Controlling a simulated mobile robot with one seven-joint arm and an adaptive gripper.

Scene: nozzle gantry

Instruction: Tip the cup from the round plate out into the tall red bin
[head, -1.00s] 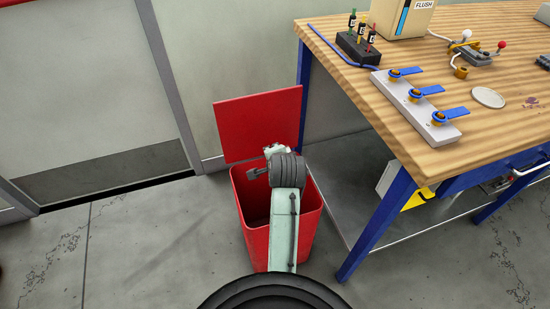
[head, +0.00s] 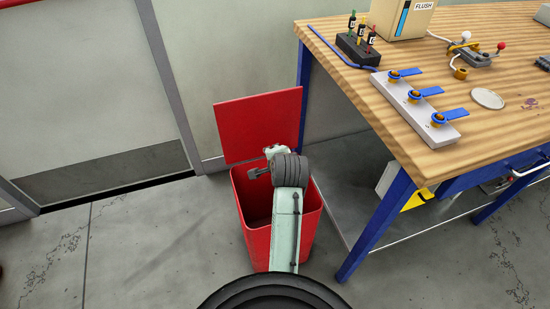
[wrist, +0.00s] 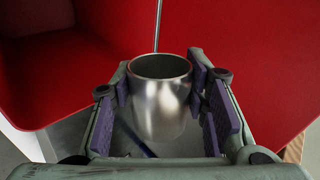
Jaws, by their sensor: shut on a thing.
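A shiny metal cup (wrist: 158,112) sits between the purple pads of my gripper (wrist: 160,86) in the wrist view. My gripper is shut on its sides. The cup's open mouth shows, and its inside looks dark; I cannot tell whether anything is in it. The tall red bin (head: 256,246) stands on the floor in the head view, open at the top. The bin's red walls also fill much of the wrist view (wrist: 70,75). The round plate (head: 487,98) lies empty on the workbench.
The bin's red lid (head: 258,125) stands raised behind it. The wooden workbench (head: 400,155) with blue legs is to the right, carrying a valve strip (head: 415,105) and a bottle rack (head: 357,48). The floor left of the bin is clear.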

